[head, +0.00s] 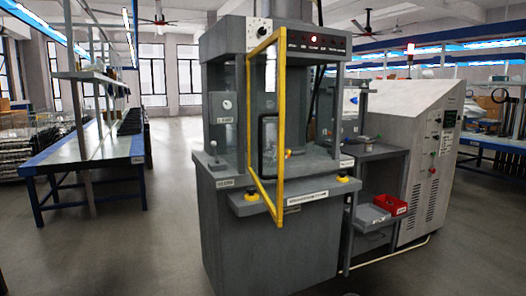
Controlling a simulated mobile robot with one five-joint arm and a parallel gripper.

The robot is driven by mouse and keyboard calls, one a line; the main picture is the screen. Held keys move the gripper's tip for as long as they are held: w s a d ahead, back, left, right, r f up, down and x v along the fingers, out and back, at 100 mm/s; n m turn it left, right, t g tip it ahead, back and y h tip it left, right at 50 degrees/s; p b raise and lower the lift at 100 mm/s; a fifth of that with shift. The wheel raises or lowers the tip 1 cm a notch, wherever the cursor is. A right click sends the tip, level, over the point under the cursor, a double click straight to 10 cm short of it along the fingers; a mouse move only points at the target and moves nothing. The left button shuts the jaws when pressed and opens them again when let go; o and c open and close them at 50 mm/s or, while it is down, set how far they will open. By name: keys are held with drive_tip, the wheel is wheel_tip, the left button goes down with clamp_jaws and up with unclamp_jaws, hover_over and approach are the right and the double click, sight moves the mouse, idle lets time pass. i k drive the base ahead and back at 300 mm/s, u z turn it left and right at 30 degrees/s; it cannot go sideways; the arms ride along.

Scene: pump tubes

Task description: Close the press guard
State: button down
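The press (255,255) is a tall grey machine that stands in the middle of the head view. Its guard (281,120) is a yellow-framed clear panel. The guard stands open, swung out toward me, with its far upright at the left of the press front and its nearer, taller upright toward the right. A black handle (260,140) shows within the frame. To the right of the guard, the work opening looks uncovered, with a small yellowish part (288,153) inside. My gripper is not in view.
Yellow buttons (343,179) sit on the front ledge. A side shelf holds a red bin (391,204) beside a grey cabinet (425,150). A cable runs along the floor at right. A blue-edged bench (85,155) stands at left, with clear floor (150,235) between.

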sight(278, 35)
drive_tip(key=z, duration=0.35)
drive_tip(key=k, duration=0.15)
drive_tip(key=u, duration=2.65)
drive_tip(key=i, duration=1)
drive_tip(key=u, duration=0.25)
